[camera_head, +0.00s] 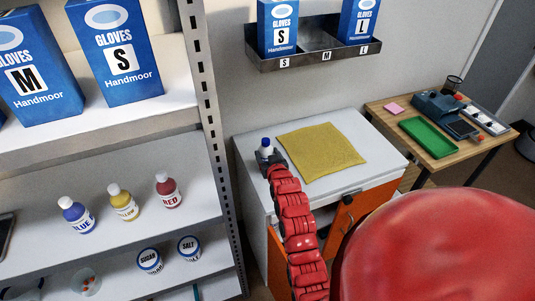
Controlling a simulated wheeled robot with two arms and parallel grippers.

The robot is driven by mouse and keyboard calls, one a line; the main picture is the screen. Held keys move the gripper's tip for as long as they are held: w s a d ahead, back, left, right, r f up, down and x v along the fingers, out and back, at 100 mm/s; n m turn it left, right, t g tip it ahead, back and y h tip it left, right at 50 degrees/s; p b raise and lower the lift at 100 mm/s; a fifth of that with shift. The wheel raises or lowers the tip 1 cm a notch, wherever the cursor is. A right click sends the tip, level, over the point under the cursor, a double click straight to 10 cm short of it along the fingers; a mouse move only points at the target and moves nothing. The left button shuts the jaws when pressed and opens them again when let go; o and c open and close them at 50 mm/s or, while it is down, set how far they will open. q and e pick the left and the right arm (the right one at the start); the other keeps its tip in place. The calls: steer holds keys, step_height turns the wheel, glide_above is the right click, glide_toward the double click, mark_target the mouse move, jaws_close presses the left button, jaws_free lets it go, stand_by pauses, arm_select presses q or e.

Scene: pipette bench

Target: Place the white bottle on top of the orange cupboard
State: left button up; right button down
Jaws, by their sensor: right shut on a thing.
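The white bottle (265,147) with a blue cap is small and upright in the head view, at the back left corner of the orange cupboard. My right gripper (266,158) is shut on it and hides its lower part. I cannot tell whether the bottle's base touches the top. My left gripper is not in view.
A yellow cloth (320,152) lies on the cupboard top, right of the bottle. A shelf (120,225) with bottles and jars stands at the left. A glove rack (318,58) hangs above on the wall. A wooden table (400,133) with a green tray (428,138) stands at the right.

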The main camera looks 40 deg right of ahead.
steer(key=shift+f, duration=0.55)
jaws_free()
steer(key=shift+r, duration=0.15)
steer(key=shift+s, duration=0.25)
steer(key=b+v, duration=0.3)
steer(key=v, duration=0.8)
steer(key=shift+s, duration=0.3)
steer(key=shift+a, duration=0.1)
